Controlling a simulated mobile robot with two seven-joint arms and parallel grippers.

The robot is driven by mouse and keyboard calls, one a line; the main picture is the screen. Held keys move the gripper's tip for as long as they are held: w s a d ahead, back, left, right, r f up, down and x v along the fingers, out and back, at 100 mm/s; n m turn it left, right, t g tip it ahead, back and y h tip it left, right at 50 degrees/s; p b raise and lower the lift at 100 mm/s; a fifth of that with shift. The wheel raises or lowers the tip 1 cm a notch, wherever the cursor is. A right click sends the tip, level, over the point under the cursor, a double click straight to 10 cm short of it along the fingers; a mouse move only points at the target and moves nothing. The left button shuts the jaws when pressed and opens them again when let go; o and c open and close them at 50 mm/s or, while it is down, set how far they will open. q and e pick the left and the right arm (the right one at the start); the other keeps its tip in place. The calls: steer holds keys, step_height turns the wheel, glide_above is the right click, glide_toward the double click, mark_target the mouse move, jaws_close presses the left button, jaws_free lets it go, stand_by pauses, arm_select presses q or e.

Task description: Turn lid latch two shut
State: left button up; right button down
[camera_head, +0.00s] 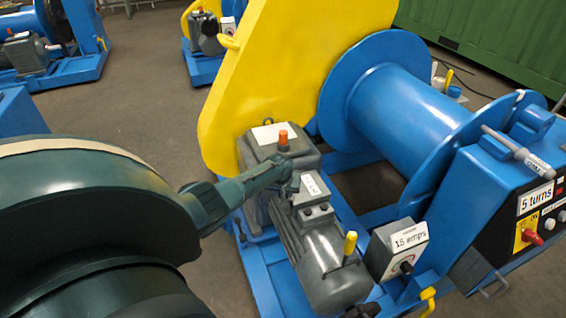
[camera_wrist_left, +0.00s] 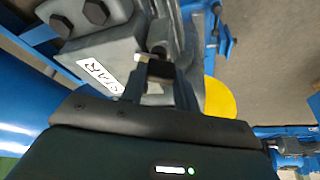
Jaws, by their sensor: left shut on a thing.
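In the left wrist view the gripper (camera_wrist_left: 158,75) is shut on a small dark piece at the edge of the grey box (camera_wrist_left: 110,48), apparently a lid latch. Its number cannot be read, and the fingers hide most of it. My right gripper is in neither view.
A grey gearbox (camera_head: 258,150) with an orange knob (camera_head: 283,137) stands just behind the gripper. The grey motor (camera_head: 325,262), a yellow-tipped lever (camera_head: 350,243) and a "15 amps" box (camera_head: 397,246) are near. The yellow guard (camera_head: 270,70) and blue drum (camera_head: 415,105) rise behind.

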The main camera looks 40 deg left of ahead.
arm_select(q)
steer(key=n, duration=0.2)
steer(key=shift+d+n+g+y, duration=0.15)
steer(key=shift+n+g+y, duration=0.15)
steer(key=shift+y, duration=0.1)
steer(key=shift+n+g+y, duration=0.3)
steer(key=shift+n+g, duration=0.2)
steer(key=shift+n, duration=1)
steer(key=o, duration=1)
